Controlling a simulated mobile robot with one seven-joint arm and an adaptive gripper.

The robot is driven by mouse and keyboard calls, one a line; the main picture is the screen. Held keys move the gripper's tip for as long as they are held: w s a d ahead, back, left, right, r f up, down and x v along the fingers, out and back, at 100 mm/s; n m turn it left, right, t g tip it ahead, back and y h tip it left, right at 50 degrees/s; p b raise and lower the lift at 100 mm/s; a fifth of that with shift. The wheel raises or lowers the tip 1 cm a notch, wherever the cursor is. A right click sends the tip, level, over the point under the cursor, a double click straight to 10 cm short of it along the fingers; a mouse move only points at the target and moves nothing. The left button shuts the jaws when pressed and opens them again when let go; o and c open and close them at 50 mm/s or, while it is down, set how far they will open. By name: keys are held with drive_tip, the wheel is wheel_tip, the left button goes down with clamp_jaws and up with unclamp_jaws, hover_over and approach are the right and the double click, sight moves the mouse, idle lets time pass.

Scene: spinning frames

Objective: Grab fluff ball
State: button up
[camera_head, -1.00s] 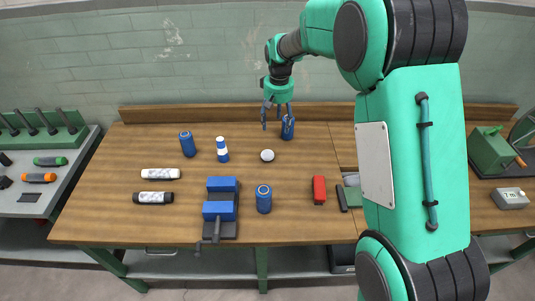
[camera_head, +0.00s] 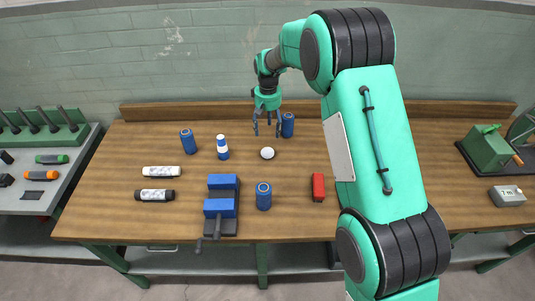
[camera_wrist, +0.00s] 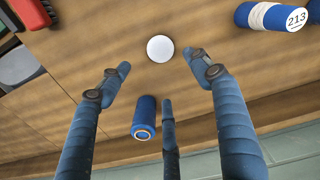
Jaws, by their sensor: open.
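The fluff ball (camera_head: 267,153) is a small white round thing lying on the wooden workbench, right of a blue-and-white bottle. In the wrist view the white ball (camera_wrist: 160,49) lies beyond the fingertips, roughly centred between the two outer fingers. My gripper (camera_head: 267,130) is open and empty, with its fingers pointing down, above and a little behind the ball. In the wrist view my gripper (camera_wrist: 158,75) shows its blue fingers spread apart. I cannot tell its exact height above the bench.
A blue can (camera_head: 288,125) stands close to my fingers on the right. The blue-and-white bottle (camera_head: 222,148) is left of the ball. Another blue can (camera_head: 264,197) and a blue vise (camera_head: 221,206) stand in front. Bench (camera_head: 290,165) around the ball is bare.

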hover_over(268, 150)
wheel_tip(268, 150, down, 8)
drive_tip(key=shift+w+f+b, duration=0.15)
drive_tip(key=shift+b, duration=0.25)
drive_tip(key=shift+a+f+b, duration=0.1)
drive_tip(key=shift+f+b, duration=0.25)
drive_tip(key=shift+f, duration=2.25)
drive_tip(key=shift+c, duration=0.5)
drive_tip(key=c, duration=0.8)
